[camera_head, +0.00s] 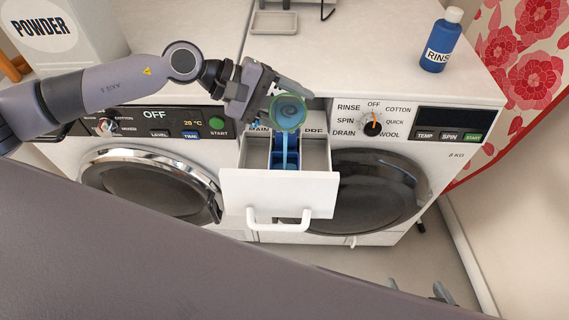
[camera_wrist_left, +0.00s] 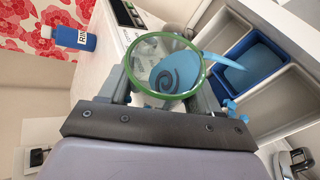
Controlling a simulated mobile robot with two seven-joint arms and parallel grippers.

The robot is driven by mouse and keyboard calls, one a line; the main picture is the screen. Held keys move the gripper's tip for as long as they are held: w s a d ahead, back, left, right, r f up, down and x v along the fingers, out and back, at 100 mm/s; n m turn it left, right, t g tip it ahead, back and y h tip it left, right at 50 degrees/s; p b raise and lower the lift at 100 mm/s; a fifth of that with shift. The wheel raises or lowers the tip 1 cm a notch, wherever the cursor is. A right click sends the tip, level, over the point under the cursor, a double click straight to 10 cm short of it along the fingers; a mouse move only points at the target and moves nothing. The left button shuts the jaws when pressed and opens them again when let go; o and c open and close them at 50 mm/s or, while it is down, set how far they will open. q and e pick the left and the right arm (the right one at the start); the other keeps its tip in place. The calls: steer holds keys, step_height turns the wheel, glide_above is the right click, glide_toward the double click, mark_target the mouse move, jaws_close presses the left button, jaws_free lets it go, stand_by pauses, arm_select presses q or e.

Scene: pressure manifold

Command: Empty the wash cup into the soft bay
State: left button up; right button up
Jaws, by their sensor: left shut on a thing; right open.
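The wash cup (camera_head: 288,112), clear with a green rim, is tilted over the open drawer (camera_head: 278,195). My left gripper (camera_head: 276,96) is shut on it. Swirled blue liquid shows in the cup, and a blue stream (camera_head: 286,150) runs from it down into the blue middle bay (camera_head: 285,161), between two grey bays. In the left wrist view the cup (camera_wrist_left: 163,68) sits between my fingers, and the stream (camera_wrist_left: 228,62) reaches toward the blue bay (camera_wrist_left: 262,70), which holds blue liquid. The middle bay's label is hidden. My right gripper (camera_head: 418,289) is open and empty, low in view.
The drawer projects between two washing machines, with a white handle (camera_head: 292,222) in front. A blue rinse bottle (camera_head: 440,42) stands on the right worktop. A powder box (camera_head: 60,30) stands at the back left. A small tray (camera_head: 273,22) lies at the back.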

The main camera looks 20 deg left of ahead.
arm_select(q)
steer(key=shift+r, duration=0.15)
arm_select(e)
steer(key=shift+r, duration=0.2)
stand_by(0.3)
arm_select(q)
steer(key=shift+s+f+m+t, duration=0.15)
steer(key=shift+f+m+t, duration=0.3)
steer(key=shift+m+t, duration=0.25)
stand_by(1.1)
steer(key=shift+s+d+r+m+t+p, duration=0.1)
steer(key=shift+s+r+m+t+p, duration=0.35)
steer(key=shift+p, duration=1.2)
arm_select(e)
steer(key=shift+s+d+r, duration=0.1)
steer(key=shift+d+r, duration=0.05)
steer(key=shift+r, duration=0.35)
steer(key=shift+s+d+r, duration=0.1)
steer(key=shift+d+r, duration=0.05)
steer(key=shift+r, duration=0.3)
arm_select(q)
steer(key=shift+s+f, duration=0.1)
steer(key=shift+f, duration=0.15)
arm_select(e)
steer(key=shift+f, duration=0.25)
arm_select(q)
steer(key=shift+m+t, duration=0.25)
arm_select(e)
steer(key=shift+f, duration=0.1)
